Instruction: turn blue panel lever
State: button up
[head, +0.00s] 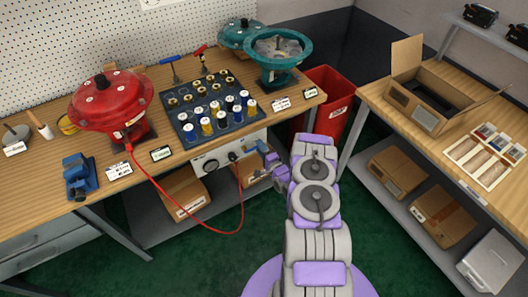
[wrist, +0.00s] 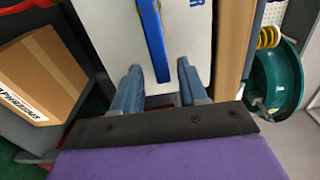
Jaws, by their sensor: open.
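The blue lever (wrist: 152,40) shows in the wrist view as a long bar on a white panel face (wrist: 115,25). My gripper (wrist: 158,72) is open, with one blue-grey finger on each side of the lever's near end in the picture. Clear gaps show on both sides, and I see no contact. How deep the fingers reach along the lever I cannot tell. In the head view the white panel (head: 218,158) is on the front of the bench, and my gripper (head: 262,148) is at its right end. The lever cannot be told apart from the gripper there.
A red hose (head: 242,205) hangs from the red actuator (head: 108,98) and loops below the panel. A tray of fittings (head: 210,103) and a teal actuator (head: 279,52) stand on the bench above. Cardboard boxes (head: 183,193) are on the shelf below.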

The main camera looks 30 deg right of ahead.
jog(key=s+p, duration=0.4)
jog(key=s, duration=1.3)
jog(key=shift+s+p, duration=0.15)
jog(key=shift+p, duration=0.15)
jog(key=shift+d, duration=0.1)
